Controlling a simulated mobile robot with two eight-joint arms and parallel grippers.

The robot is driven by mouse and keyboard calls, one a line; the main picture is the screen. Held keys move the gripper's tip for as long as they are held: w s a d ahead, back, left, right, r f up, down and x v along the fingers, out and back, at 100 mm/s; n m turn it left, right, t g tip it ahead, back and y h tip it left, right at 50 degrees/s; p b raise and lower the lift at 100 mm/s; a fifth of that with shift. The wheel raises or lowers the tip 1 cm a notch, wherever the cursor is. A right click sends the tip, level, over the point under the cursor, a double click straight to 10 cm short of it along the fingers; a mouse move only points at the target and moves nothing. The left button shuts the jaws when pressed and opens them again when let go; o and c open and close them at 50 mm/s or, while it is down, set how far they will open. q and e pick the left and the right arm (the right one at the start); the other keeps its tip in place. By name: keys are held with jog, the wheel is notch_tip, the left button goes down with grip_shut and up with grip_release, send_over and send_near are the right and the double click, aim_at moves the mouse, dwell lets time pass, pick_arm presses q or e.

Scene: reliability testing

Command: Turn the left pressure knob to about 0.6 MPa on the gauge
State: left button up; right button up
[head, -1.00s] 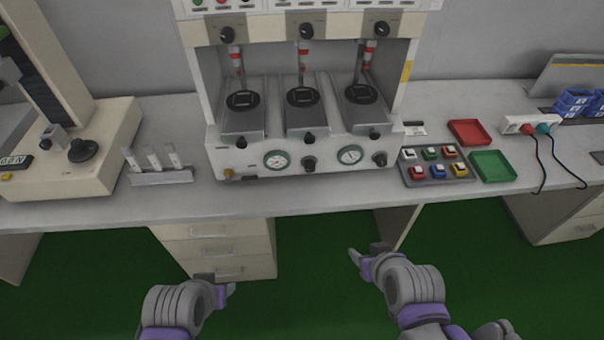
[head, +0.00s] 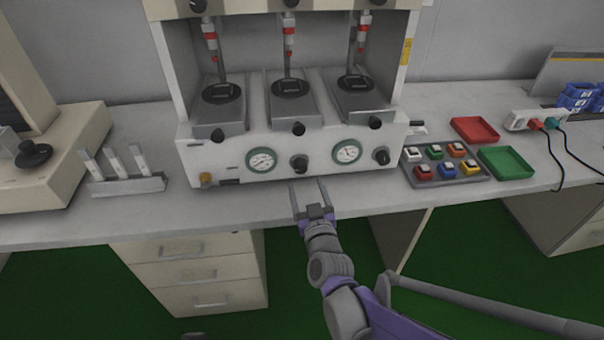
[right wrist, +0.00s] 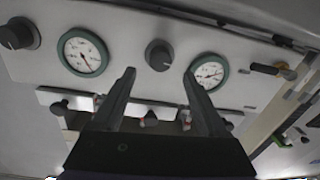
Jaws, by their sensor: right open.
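The tester's white front panel (head: 220,165) has two green-rimmed gauges with a black knob to the right of each. The left knob (head: 299,163) is beside the left gauge (head: 261,160); the right knob (head: 381,156) is beside the right gauge (head: 347,152). My right gripper (head: 309,184) is open and empty, just in front of and below the left knob. The right wrist view looks inverted; there the left knob (right wrist: 159,55) appears beyond the gap between the open fingers (right wrist: 159,76), apart from them. A finger partly covers the left gauge (right wrist: 207,72). Its reading is too small to tell. My left gripper is out of view.
A brass fitting (head: 206,179) sticks out at the panel's lower left. A button box (head: 445,178), a red tray (head: 475,129) and a green tray (head: 507,161) are to the right. A tube rack (head: 128,185) stands left. The bench's front strip is mostly clear.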

aim_at(301, 169)
jog(key=w, duration=0.6)
jog(key=shift+a+b, duration=0.35)
jog(key=shift+a, duration=0.05)
grip_shut()
